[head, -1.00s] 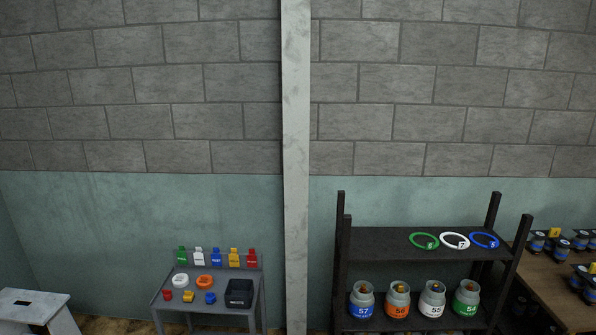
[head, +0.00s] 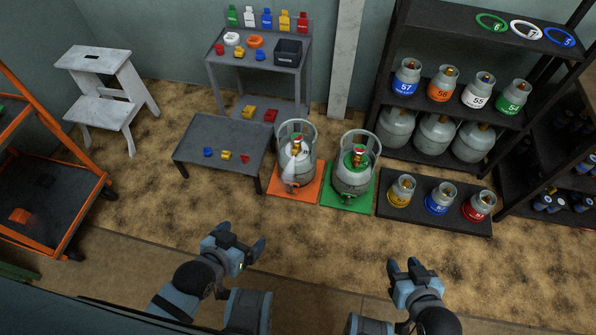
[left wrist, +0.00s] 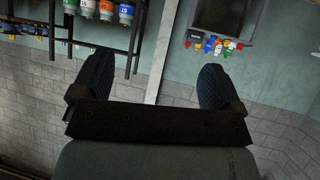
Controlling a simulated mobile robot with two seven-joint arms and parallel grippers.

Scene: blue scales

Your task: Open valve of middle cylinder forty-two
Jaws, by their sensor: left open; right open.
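No number forty-two is readable in any view. On a low black platform in the head view stand a yellow-banded cylinder (head: 401,191), a blue-banded cylinder (head: 439,199) in the middle and a red-banded cylinder (head: 479,206); their digits are too small to read. A larger grey cylinder (head: 296,160) stands on an orange mat and another (head: 354,175) on a green mat, both with valves on top. My left gripper (head: 243,243) is open and empty, nearer than the orange mat; its fingers also show in the left wrist view (left wrist: 152,80). My right gripper (head: 410,268) is open and empty, nearer than the platform.
A dark shelf holds cylinders 57 (head: 405,78), 56 (head: 441,84), 55 (head: 479,90) and 54 (head: 514,97), with grey cylinders below. A low grey table (head: 215,142), white step stool (head: 101,80) and orange cart (head: 60,172) stand left. Floor before the mats is clear.

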